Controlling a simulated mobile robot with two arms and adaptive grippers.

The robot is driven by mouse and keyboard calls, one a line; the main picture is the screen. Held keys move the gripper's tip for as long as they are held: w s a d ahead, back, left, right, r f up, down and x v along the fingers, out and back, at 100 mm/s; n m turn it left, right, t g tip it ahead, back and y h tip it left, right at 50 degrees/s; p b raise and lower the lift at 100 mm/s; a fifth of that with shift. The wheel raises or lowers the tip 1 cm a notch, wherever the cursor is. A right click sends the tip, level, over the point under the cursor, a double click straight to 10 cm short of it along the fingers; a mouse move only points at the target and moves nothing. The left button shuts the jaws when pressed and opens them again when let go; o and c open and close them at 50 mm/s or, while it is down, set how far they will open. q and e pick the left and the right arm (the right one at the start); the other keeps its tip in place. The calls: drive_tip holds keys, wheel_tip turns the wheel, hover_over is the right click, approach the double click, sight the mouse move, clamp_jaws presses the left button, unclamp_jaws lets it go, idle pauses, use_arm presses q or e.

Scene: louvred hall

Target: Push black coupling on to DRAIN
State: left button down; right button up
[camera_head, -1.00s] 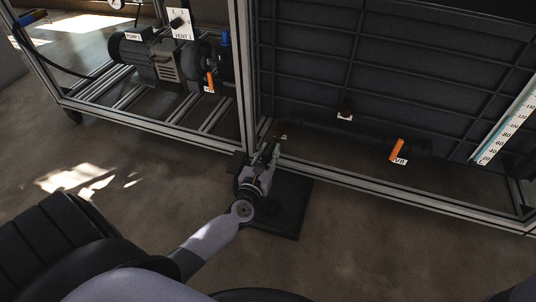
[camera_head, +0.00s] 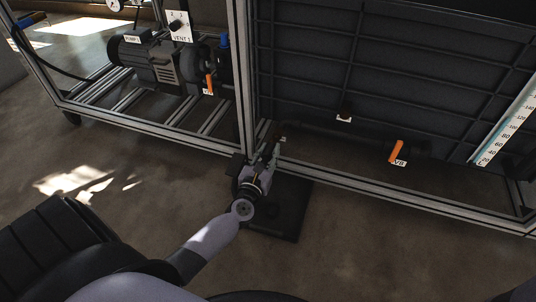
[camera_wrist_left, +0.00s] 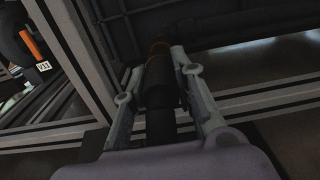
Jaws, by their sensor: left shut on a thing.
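My left gripper (camera_head: 270,150) is at the lower rail of the frame, beside the upright post. It is shut on the black coupling, a dark cylinder that shows between the two fingers in the left wrist view (camera_wrist_left: 158,92). A brownish band shows at the coupling's far end there, close to the dark panel. I cannot tell whether the coupling touches or sits on a pipe end. No DRAIN label is readable; small pale marks at the fingertips are too small to read. My right gripper is not in view.
The metal frame's lower rail (camera_head: 400,190) runs right of the gripper. An orange valve handle (camera_head: 396,151) and a small white tag (camera_head: 344,119) are on the right. A pump (camera_head: 150,58) stands in the left bay. A dark slab (camera_head: 290,205) lies on the floor below the gripper.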

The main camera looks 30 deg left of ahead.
sight(267, 160)
use_arm(q)
drive_tip(key=shift+w, duration=0.95)
drive_tip(key=shift+a, duration=0.1)
drive_tip(key=c, duration=1.2)
unclamp_jaws()
drive_tip(key=shift+c, duration=0.2)
drive_tip(key=shift+f+b+v, duration=0.15)
drive_tip(key=shift+f+v, duration=0.1)
drive_tip(key=shift+v, duration=1.6)
drive_tip(key=shift+f+b+v, duration=0.15)
drive_tip(key=shift+f+v, duration=0.05)
drive_tip(key=shift+v, duration=1.65)
drive_tip(key=s+r, duration=0.1)
drive_tip(key=s, duration=0.6)
drive_tip(key=shift+d+r, duration=0.2)
drive_tip(key=shift+d, duration=0.2)
